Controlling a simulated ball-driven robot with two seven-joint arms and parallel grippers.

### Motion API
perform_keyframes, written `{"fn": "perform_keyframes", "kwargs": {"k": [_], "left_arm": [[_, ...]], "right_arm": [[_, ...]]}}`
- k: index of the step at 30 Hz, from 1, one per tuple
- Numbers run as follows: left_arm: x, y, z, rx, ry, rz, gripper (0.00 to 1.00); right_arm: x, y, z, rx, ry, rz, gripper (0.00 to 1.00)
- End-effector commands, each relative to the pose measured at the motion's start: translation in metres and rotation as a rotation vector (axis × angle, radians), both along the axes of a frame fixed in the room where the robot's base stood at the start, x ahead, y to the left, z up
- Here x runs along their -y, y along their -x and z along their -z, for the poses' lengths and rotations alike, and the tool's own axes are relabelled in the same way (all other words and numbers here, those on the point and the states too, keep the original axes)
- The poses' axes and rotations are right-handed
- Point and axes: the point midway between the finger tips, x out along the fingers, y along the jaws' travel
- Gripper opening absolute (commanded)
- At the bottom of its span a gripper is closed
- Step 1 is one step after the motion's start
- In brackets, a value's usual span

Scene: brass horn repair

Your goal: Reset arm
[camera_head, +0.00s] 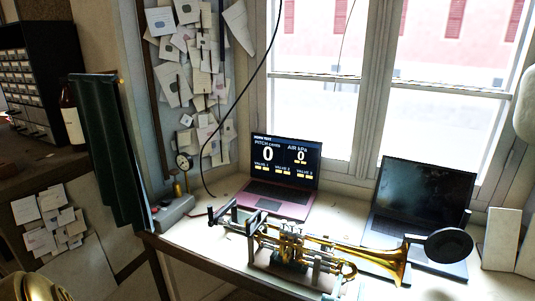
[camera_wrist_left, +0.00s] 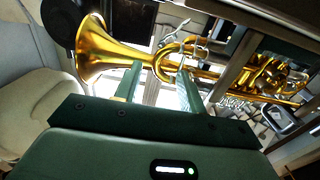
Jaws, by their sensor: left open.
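The brass trumpet (camera_head: 310,250) rests in a stand near the front edge of the bench, its bell (camera_head: 393,264) to the right. In the left wrist view the bell (camera_wrist_left: 97,48) is at upper left and the valves (camera_wrist_left: 265,75) are at right. My left gripper (camera_wrist_left: 160,68) is open, with its two green fingers apart and nothing held. Its fingertips overlap the trumpet's tubing in that view; I cannot tell the gap in depth. My right gripper is not visible.
A laptop with readouts (camera_head: 283,170) and a dark-screened laptop (camera_head: 425,200) stand behind the trumpet. A black disc (camera_head: 449,244) is close to the bell. A grey box with a gauge (camera_head: 174,212) sits at the bench's left end. White blocks (camera_head: 500,238) stand at the right.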

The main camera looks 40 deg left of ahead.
Motion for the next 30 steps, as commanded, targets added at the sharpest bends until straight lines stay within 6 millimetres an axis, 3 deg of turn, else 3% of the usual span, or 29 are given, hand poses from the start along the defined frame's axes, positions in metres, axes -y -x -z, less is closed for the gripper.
{"fn": "perform_keyframes", "kwargs": {"k": [6,13,18,26,29,30], "left_arm": [[0.017,0.060,-0.003,-0.003,0.002,0.000,0.40],[0.030,0.104,-0.001,-0.001,0.000,0.000,0.40],[0.033,0.116,-0.001,0.001,0.001,-0.001,0.40],[0.034,0.117,-0.001,0.011,0.033,0.002,0.40],[0.048,0.114,-0.002,0.045,0.121,0.076,0.40],[0.059,0.114,0.007,0.043,0.144,0.141,0.40]], "right_arm": [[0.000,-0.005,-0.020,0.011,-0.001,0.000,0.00],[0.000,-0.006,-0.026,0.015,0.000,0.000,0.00],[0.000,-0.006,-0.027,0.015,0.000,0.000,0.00],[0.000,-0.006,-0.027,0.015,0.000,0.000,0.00],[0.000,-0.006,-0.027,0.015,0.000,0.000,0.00],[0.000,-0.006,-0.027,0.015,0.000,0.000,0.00]]}}
